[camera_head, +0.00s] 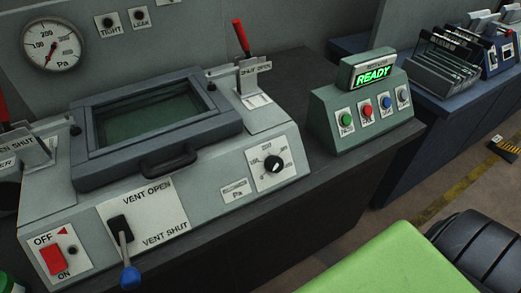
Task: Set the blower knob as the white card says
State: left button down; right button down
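The blower knob appears to be the black round knob (273,163) on a white dial plate (289,146), on the sloped front of the grey machine. The plate has "200" at its top and smaller marks around the knob, too small to read surely. The knob's exact setting is not clear. Neither of my grippers is in view, and nothing touches the knob.
The front also has a vent lever (126,260) with a blue tip and a red OFF/ON switch (60,262). A round Pa gauge (52,45) is behind, left of a framed window (155,115). A button box (366,110) shows green "READY". Red-handled clamps (241,38) stand up.

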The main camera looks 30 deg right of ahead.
aim_at(275, 164)
jog(key=j+u, duration=0.15)
jog(key=u, duration=1.55)
jog(key=i+j+u, duration=0.3)
jog(key=i+j, duration=0.05)
jog(key=i, duration=0.1)
